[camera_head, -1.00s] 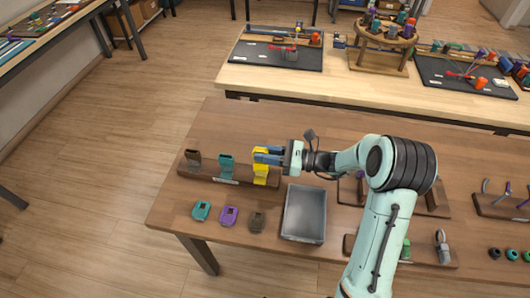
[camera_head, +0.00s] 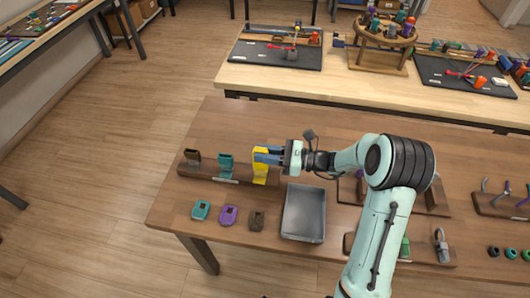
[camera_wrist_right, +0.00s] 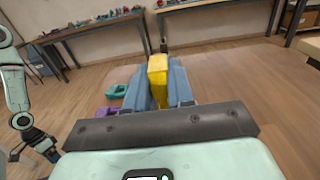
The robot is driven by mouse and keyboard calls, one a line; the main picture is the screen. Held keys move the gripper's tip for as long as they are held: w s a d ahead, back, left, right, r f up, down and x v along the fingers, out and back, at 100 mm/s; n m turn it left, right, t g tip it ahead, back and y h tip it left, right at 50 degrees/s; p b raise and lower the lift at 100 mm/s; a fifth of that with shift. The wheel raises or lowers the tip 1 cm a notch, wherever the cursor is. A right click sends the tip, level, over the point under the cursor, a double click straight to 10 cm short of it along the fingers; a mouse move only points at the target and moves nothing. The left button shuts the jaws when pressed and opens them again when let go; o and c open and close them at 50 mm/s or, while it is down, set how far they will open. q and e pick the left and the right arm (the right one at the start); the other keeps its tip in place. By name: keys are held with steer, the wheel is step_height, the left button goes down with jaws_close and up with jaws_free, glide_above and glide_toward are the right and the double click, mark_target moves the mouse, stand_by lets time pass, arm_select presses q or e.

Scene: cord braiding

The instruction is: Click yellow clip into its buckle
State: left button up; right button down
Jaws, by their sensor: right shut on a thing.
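My right gripper (camera_head: 268,155) is shut on the yellow clip (camera_head: 260,154) at the right end of the wooden rack. In the right wrist view the yellow clip (camera_wrist_right: 158,80) stands between the two blue fingers. Yellow also shows below the fingers in the head view, at the place of the yellow buckle (camera_head: 260,178). The fingers cover part of this, and I cannot tell clip from buckle clearly or how deep the clip sits. My left gripper (camera_wrist_right: 45,152) shows small at the left of the right wrist view; its jaws are unclear.
The rack (camera_head: 243,180) also holds a teal piece (camera_head: 226,165) and a brown piece (camera_head: 193,158). Loose teal (camera_head: 201,210), purple (camera_head: 229,215) and brown (camera_head: 257,221) pieces lie in front. A grey tray (camera_head: 304,213) stands to their right.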

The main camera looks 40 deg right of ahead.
steer(key=shift+f, duration=0.2)
stand_by(0.6)
steer(key=c, duration=0.6)
jaws_free()
steer(key=shift+p+v, duration=0.45)
steer(key=shift+v, duration=2.55)
steer(key=shift+r, duration=0.15)
